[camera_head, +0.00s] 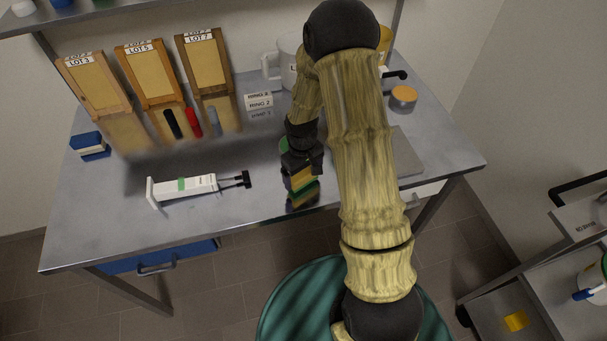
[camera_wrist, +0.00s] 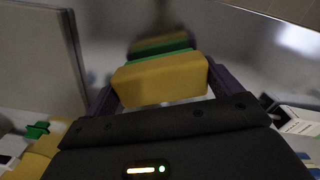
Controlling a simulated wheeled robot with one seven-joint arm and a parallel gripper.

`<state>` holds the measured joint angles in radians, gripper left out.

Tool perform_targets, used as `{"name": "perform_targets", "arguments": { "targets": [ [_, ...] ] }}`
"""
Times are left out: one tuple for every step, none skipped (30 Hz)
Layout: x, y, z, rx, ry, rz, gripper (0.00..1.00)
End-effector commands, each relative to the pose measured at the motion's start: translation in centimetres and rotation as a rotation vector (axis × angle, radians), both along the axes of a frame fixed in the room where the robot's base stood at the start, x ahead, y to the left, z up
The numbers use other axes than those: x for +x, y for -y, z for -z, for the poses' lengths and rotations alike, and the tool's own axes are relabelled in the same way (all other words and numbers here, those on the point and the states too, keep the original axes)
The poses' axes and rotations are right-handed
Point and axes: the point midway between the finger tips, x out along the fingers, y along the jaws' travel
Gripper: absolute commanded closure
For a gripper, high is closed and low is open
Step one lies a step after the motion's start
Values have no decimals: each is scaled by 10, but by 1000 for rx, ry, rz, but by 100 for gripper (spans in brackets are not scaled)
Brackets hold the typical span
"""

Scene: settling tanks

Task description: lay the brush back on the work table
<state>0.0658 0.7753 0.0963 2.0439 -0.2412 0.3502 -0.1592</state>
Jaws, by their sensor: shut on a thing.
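My gripper (camera_head: 300,172) is shut on a yellow-and-green block (camera_head: 301,184) that looks like a sponge. In the wrist view the block (camera_wrist: 160,78) sits between the two fingers, yellow side nearest, green layer beyond. It is at the front of the grey metal work table (camera_head: 110,225), low over the top, with its reflection just below; I cannot tell whether it touches. I cannot make out a sure brush; a blue-and-white block (camera_head: 89,145) at the table's left could be one.
A white tool with a green band (camera_head: 185,187) lies left of my gripper. Black, red and grey sticks (camera_head: 193,122) lie behind. Label cards (camera_head: 259,107), boards (camera_head: 150,72), a white jug (camera_head: 286,62) and an orange-topped jar (camera_head: 403,95) stand farther back. A cart (camera_head: 533,275) is at right.

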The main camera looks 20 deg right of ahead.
Motion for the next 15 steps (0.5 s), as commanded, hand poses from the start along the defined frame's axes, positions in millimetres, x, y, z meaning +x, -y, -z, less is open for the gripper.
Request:
{"name": "perform_targets", "arguments": {
  "targets": [
    [0,-1,6,0,-2,-1,34],
    [0,-1,9,0,-2,-1,34],
    [0,-1,12,0,-1,-2,34],
    [0,-1,13,0,-1,-2,34],
    [0,-1,14,0,0,-2,34],
    [0,0,14,-1,1,-1,34],
    [0,0,14,0,2,-1,34],
    [0,0,14,0,2,-1,34],
    [0,0,14,0,2,-1,34],
    [0,0,14,-1,1,-1,34],
    [0,0,14,-1,1,-1,34],
    [0,0,14,-1,1,-1,34],
    [0,0,15,0,1,-1,34],
    [0,0,16,0,1,-1,34],
    [0,0,18,0,1,-1,34]
  ]
}}
